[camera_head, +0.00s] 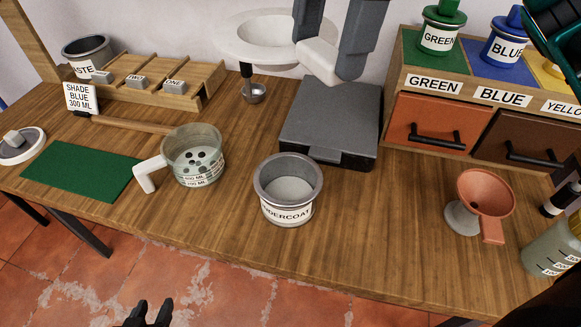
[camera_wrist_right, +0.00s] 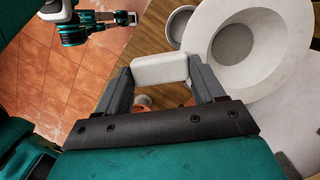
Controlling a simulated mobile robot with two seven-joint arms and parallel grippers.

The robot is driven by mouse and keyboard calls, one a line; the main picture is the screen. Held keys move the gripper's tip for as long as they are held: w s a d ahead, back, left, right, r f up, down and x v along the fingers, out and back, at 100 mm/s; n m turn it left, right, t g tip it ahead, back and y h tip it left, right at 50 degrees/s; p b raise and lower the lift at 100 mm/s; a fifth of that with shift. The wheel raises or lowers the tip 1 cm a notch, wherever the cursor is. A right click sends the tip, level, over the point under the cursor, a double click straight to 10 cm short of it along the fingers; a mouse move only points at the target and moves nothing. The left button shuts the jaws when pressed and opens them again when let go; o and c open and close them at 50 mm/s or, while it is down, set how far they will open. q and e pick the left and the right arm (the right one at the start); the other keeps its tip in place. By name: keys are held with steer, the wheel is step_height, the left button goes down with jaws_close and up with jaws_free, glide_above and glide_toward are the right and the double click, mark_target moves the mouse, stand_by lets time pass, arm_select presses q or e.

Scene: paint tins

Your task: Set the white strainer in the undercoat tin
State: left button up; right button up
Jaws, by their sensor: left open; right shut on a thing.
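The white strainer (camera_head: 243,42), a wide cone with a broad rim, is in the air at the back of the bench in the head view. My right gripper (camera_head: 326,55) is shut on its blocky white handle; the right wrist view shows the handle (camera_wrist_right: 160,68) between the fingers and the cone (camera_wrist_right: 290,45) at upper right. The grey undercoat tin (camera_head: 287,207), labelled UNDERCOAT, stands upright on the bench, open at the top, in front of and apart from the strainer. My left gripper (camera_head: 151,314) is open and empty at the bottom edge, in front of the bench.
A measuring jug (camera_head: 205,170) stands left of the tin. A dark grey slab (camera_head: 325,115) lies behind it. An orange funnel (camera_head: 486,192) stands at right, before the drawer cabinet (camera_head: 427,122). A green mat (camera_head: 80,173) lies at left. Bench around the tin's right is clear.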

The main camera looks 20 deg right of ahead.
step_height(320, 180, down, 20)
steer(key=b, duration=0.2)
steer(key=shift+r+b, duration=0.15)
steer(key=shift+b, duration=0.2)
